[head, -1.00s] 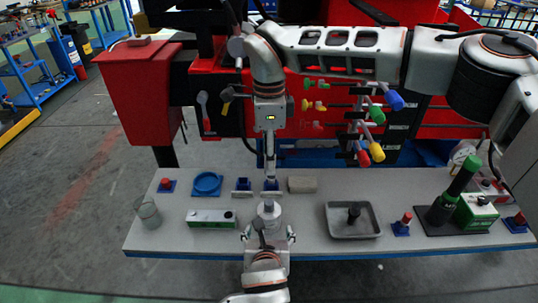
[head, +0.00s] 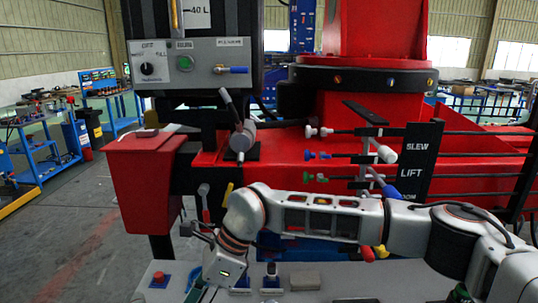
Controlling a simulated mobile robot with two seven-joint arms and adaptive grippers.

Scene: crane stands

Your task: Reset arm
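My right arm (head: 320,215) comes in from the right, stretches across the picture in front of the red crane and bends down at its wrist (head: 225,262). My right gripper (head: 201,290) is near the bottom edge, over the left part of the grey table (head: 325,270). It is small, dark and partly cut off, so I cannot tell whether its fingers are open or shut. I see nothing clearly held in it. My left arm and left gripper are not in view.
A red button on a blue base (head: 160,279) is left of my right gripper. A grey block (head: 305,280) lies to its right. Crane levers (head: 370,150) stand above my forearm. A control box (head: 195,65) hangs at upper left. A red box (head: 145,180) is at left.

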